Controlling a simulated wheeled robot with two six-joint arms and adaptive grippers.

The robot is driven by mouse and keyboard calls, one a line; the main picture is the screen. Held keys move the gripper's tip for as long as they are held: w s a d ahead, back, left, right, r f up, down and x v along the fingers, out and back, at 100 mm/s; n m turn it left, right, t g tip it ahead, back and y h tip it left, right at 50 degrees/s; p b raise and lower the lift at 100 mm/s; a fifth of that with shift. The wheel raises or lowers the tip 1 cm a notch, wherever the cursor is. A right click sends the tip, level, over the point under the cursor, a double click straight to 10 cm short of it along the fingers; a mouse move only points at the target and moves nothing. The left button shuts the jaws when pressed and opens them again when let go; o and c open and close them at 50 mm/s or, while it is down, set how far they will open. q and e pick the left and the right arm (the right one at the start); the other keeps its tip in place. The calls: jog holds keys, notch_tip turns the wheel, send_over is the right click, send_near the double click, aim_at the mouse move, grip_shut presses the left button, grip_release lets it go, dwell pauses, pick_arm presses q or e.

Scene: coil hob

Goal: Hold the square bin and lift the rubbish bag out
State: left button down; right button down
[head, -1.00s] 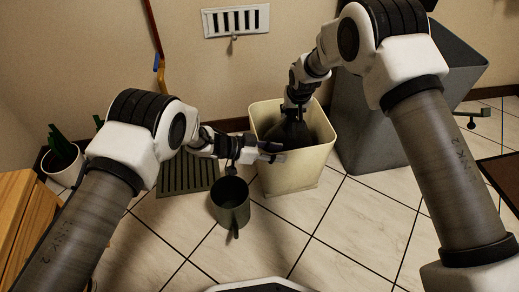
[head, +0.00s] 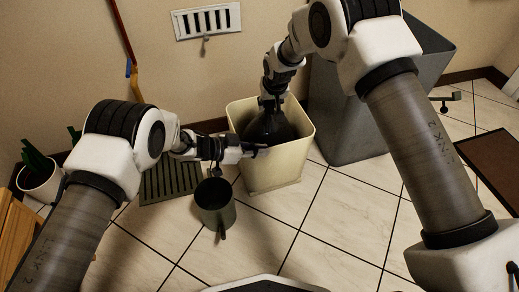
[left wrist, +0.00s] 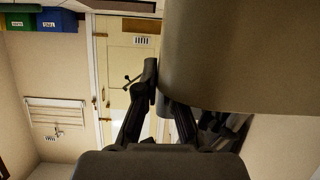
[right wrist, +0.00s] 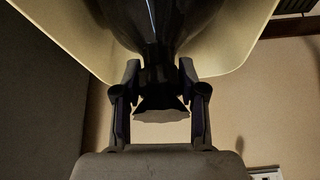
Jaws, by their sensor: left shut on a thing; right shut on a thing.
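The square cream bin (head: 278,176) stands on the tiled floor in the middle of the head view. My left gripper (head: 252,150) is shut on the bin's near left rim; the bin's wall (left wrist: 240,60) fills the upper right of the left wrist view. The black rubbish bag (head: 270,130) bulges inside the bin, with its top near the rim level. My right gripper (head: 270,98) is above the bin, shut on the bag's gathered neck. The right wrist view shows the neck pinched between the fingers (right wrist: 159,82). The bag's lower part is hidden in the bin.
A dark green can (head: 215,204) stands just left of the bin. A slatted green mat (head: 170,184) lies behind it. A large grey container (head: 355,120) stands close on the right. A potted plant (head: 40,178) is at far left. Floor in front is clear.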

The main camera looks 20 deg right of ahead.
pick_arm(q)
jog(key=shift+s+f, duration=0.1)
jog(key=shift+f, duration=0.05)
jog(key=c, duration=1.2)
grip_release()
pick_arm(e)
notch_tip(320, 180, up, 28)
dwell(0.8)
pick_arm(q)
jog(key=v, duration=1.2)
jog(key=shift+a, duration=0.1)
jog(key=shift+f, duration=0.1)
